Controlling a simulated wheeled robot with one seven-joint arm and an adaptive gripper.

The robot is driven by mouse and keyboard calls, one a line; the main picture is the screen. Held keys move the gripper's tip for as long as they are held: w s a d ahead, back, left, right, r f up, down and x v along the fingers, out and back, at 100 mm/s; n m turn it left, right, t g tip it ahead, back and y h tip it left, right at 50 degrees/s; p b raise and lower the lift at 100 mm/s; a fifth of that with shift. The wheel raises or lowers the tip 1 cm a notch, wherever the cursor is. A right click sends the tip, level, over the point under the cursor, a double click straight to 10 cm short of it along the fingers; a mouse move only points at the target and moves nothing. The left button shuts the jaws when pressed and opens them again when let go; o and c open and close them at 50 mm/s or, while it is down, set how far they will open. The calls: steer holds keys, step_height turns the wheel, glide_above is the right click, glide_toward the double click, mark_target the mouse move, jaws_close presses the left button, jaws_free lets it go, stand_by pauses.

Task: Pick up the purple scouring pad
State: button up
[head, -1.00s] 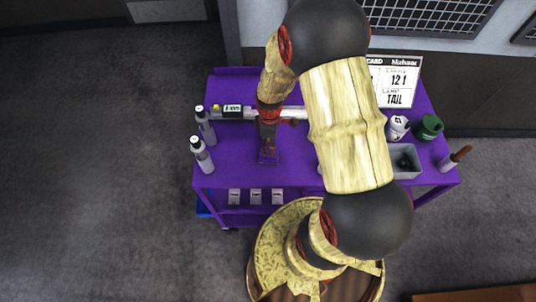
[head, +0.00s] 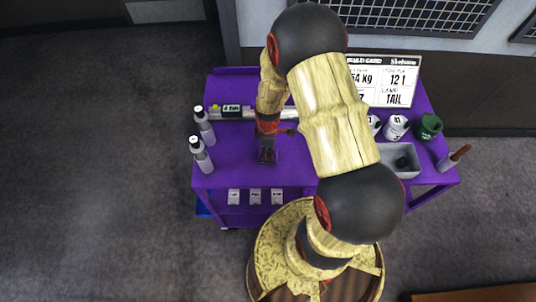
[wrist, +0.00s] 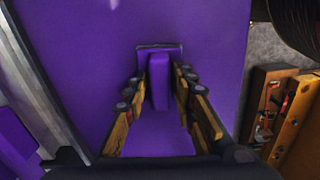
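The purple scouring pad (wrist: 159,84) is a narrow block, almost the same colour as the purple cart top (wrist: 90,40). In the wrist view it lies between the two fingers of my gripper (wrist: 161,72). The fingers are apart, one on each side of the pad, with narrow gaps that look free. A dark-edged rectangle shows at the pad's far end; I cannot tell if it is shadow. In the head view my gripper (head: 267,158) points down at the left-middle of the cart top, and hides the pad there.
Two grey bottles (head: 202,155) stand at the left edge. A silver rail (head: 232,113) runs behind my gripper. At right are a grey bin (head: 403,172), a white tin (head: 396,127), a green tin (head: 429,126), a wooden-handled tool (head: 455,157) and a white card (head: 392,80).

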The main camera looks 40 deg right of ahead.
jaws_close()
stand_by(0.4)
steer(key=shift+w+r, duration=0.1)
steer(key=shift+r, duration=0.4)
step_height(320, 180, up, 2)
steer(key=shift+r, duration=0.1)
steer(key=s+d+r, duration=0.1)
steer(key=s+r, duration=0.9)
steer(key=s, duration=0.4)
steer(key=shift+p, duration=0.35)
